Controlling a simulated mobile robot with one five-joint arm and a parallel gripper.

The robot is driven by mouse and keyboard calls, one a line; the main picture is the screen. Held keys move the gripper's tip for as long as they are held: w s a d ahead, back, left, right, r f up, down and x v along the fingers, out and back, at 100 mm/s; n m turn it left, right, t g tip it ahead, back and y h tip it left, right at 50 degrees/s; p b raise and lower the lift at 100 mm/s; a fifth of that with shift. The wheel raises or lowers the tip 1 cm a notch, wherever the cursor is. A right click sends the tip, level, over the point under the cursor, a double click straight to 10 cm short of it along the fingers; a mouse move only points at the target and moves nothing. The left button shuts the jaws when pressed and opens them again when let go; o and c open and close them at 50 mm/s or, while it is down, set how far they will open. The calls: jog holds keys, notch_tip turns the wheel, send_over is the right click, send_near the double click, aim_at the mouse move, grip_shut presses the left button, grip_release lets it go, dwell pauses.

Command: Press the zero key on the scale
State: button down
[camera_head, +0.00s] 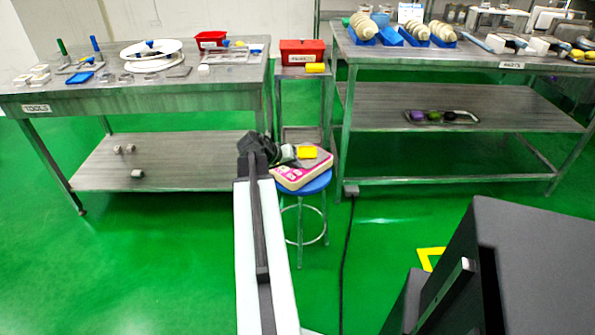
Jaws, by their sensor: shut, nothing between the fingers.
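The scale (319,172) is a cream and pink box on a blue round stool (317,186). Its pink front panel (292,176) carries small pale marks, too small to read, so I cannot tell which is the zero key. A grey plate with a yellow block (307,152) lies on its top. My arm reaches forward from the bottom of the picture. My gripper (288,153) is shut and empty at the scale's left back edge. I cannot tell whether it touches the scale.
The tools table (120,103) stands at the left and the parts table (460,67) at the right. A narrow stand with a red box (302,47) is behind the stool. A black cable (347,240) runs along the green floor right of the stool.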

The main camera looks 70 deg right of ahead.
jog(key=shift+r, duration=0.15)
notch_tip(320, 180, up, 5)
jog(key=p, duration=0.5)
dwell(0.8)
